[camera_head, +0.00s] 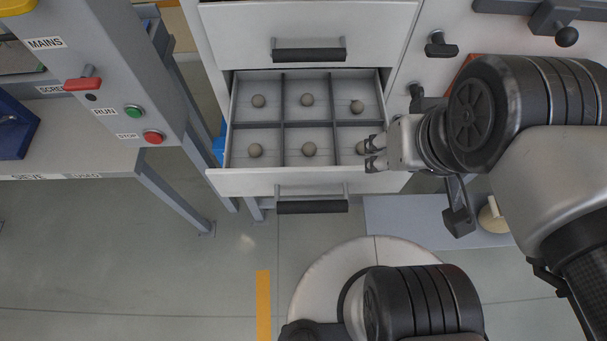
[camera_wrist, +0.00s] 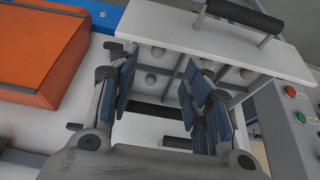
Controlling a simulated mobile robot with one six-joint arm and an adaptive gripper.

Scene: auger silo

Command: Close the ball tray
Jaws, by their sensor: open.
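The ball tray (camera_head: 230,182) is a drawer pulled out of the white cabinet. It has several compartments, each with a grey ball (camera_head: 307,99). Its black handle (camera_head: 312,206) is on the white front panel, which faces toward me. My gripper (camera_head: 372,155) is over the tray's right side, near the front right compartment, and partly covers the ball there. In the wrist view my gripper (camera_wrist: 158,98) is open with nothing between its fingers. The tray's front panel (camera_wrist: 205,40) and handle (camera_wrist: 245,15) show beyond the fingers. I cannot tell whether the fingers touch the tray.
A closed drawer with a black handle (camera_head: 309,55) is above the tray. A control post at left carries a red MAINS lever (camera_head: 82,84), a green button (camera_head: 134,112) and a red button (camera_head: 153,137). An orange block (camera_wrist: 55,50) is at left in the wrist view. Floor before the tray is partly clear.

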